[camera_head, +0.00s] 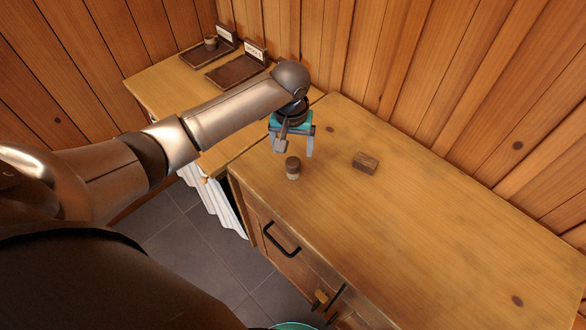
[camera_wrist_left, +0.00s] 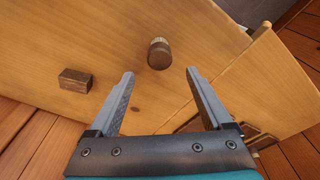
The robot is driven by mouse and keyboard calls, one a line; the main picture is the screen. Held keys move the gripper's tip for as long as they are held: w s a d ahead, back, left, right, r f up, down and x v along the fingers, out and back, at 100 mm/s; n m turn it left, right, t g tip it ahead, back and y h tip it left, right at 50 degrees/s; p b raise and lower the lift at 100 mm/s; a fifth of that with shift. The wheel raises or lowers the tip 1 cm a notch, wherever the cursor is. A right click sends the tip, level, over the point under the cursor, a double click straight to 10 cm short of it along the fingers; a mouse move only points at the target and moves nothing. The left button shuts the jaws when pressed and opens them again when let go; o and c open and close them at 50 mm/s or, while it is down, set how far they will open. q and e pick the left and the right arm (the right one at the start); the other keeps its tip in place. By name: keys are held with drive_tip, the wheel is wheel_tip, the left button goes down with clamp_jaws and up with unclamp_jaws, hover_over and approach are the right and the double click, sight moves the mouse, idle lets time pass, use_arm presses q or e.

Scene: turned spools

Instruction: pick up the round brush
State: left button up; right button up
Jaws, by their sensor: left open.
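The round brush (camera_head: 292,167) is a small upright cylinder with a dark brown top and a paler lower part. It stands on the wooden counter near its left front corner. In the left wrist view the round brush (camera_wrist_left: 159,54) shows just beyond the gap between my fingertips. My left gripper (camera_head: 295,148) is open and empty, pointing down above and slightly behind the brush. Its two spread fingers also show in the left wrist view (camera_wrist_left: 160,74), with nothing between them. My right gripper is not in view.
A dark brown block (camera_head: 366,163) lies right of the brush; the left wrist view shows it too (camera_wrist_left: 75,80). On a second table at the back left are dark trays (camera_head: 236,72) with label cards, and a small round item (camera_head: 210,43). The counter's right side is clear.

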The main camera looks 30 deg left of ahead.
sight(293, 162)
use_arm(q)
drive_tip(key=f, duration=0.4)
drive_tip(key=shift+w+b, duration=0.25)
drive_tip(key=shift+b, duration=0.1)
wheel_tip(293, 162, down, 5)
drive_tip(key=shift+a+f+b, duration=0.1)
drive_tip(key=shift+f+b, duration=0.05)
drive_tip(key=shift+b, duration=0.55)
clamp_jaws()
